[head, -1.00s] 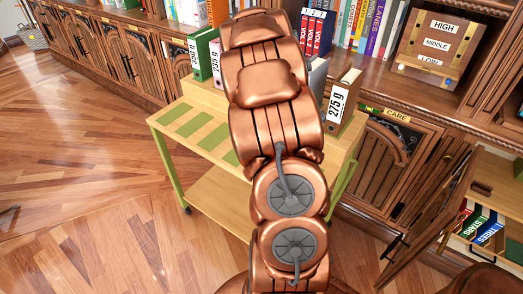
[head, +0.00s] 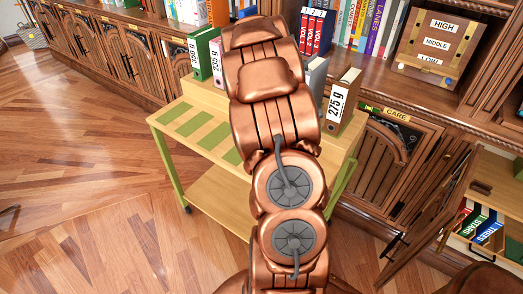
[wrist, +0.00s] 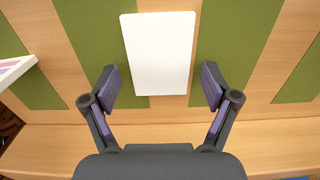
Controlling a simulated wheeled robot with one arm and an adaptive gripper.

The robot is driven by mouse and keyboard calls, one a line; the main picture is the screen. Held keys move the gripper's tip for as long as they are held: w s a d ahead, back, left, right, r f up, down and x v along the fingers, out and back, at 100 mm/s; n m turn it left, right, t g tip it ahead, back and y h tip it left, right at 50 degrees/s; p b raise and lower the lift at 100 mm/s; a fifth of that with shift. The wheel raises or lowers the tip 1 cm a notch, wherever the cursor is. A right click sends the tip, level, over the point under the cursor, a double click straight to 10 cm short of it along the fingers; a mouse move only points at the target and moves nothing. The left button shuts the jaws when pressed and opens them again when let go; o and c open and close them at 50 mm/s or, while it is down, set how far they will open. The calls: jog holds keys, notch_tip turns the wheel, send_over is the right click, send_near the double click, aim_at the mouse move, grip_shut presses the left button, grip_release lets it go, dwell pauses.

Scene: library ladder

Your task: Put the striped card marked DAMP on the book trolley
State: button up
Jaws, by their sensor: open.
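The book trolley (head: 223,178) is pale wood with green strips on its top and green legs. In the wrist view its wooden top (wrist: 110,107) fills the background. A plain white rectangular piece (wrist: 158,50) lies over the strips there, beyond and between my fingertips. No stripes or lettering show on it, so I cannot tell whether it is the DAMP card. My gripper (wrist: 157,87) is open, with a finger on either side of the piece's near end and visible gaps to it. In the head view my arm hides the gripper and that part of the trolley.
Books marked in grams stand on the trolley's back ledge, including a brown one (head: 342,102) and a green one (head: 205,55). Bookshelves and cabinets line the back. A cabinet door (head: 432,225) hangs open at right.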

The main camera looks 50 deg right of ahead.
notch_tip(320, 180, up, 12)
jog(key=b, duration=0.1)
jog(key=s+a+r+n, duration=0.1)
jog(key=s+a+n, duration=0.15)
jog(key=a, duration=0.55)
jog(key=s+a+r+n+g, duration=0.1)
jog(key=s+a+r+n, duration=0.15)
jog(key=a, duration=0.45)
jog(key=s+a+n, duration=0.1)
jog(key=a+n, duration=0.3)
jog(key=a, duration=0.4)
jog(key=s+a+f+n+g, duration=0.1)
jog(key=s+a+n, duration=0.7)
jog(key=s+a, duration=0.3)
jog(key=s, duration=0.3)
jog(key=shift+s+a+f, duration=0.15)
jog(key=shift+s+f, duration=0.05)
jog(key=shift+f, duration=0.05)
